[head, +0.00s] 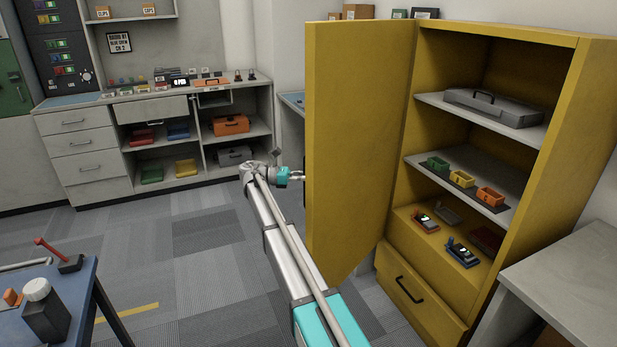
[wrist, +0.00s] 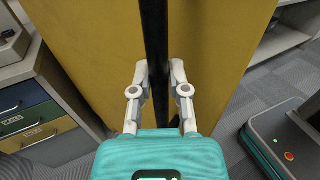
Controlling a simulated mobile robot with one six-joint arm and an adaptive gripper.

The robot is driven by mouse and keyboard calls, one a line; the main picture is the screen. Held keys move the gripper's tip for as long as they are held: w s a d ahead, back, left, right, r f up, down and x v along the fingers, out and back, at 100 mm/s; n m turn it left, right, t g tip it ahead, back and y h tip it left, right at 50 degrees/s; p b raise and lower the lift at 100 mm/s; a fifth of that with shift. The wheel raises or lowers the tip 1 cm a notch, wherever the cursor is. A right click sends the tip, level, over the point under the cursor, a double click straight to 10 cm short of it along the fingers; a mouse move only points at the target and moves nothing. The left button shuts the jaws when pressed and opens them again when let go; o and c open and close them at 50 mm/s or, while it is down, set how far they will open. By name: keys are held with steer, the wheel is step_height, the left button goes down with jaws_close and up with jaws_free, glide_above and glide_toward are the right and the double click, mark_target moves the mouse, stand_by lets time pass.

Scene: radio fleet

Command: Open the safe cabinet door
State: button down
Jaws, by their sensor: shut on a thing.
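The yellow safe cabinet (head: 597,120) stands at the right in the head view. Its door (head: 352,140) is swung wide open toward the left, and the shelves inside are exposed. My gripper (head: 300,176) is at the door's left edge in the head view, and its fingertips are hidden behind the door. In the wrist view my gripper (wrist: 160,90) has its two fingers closed on either side of the black vertical door handle (wrist: 155,35). The yellow door face (wrist: 218,50) fills the background there.
Inside the cabinet are a grey case (head: 495,107), small coloured bins (head: 462,178) and handheld devices (head: 462,252). A closed drawer (head: 420,292) is below. A grey table (head: 570,280) stands at the right, a blue table (head: 75,290) at the lower left. Floor between is clear.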

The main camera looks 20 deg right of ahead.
steer(key=shift+w+d, duration=0.15)
steer(key=shift+d, duration=0.05)
steer(key=c, duration=0.6)
jaws_free()
steer(key=shift+c, duration=0.3)
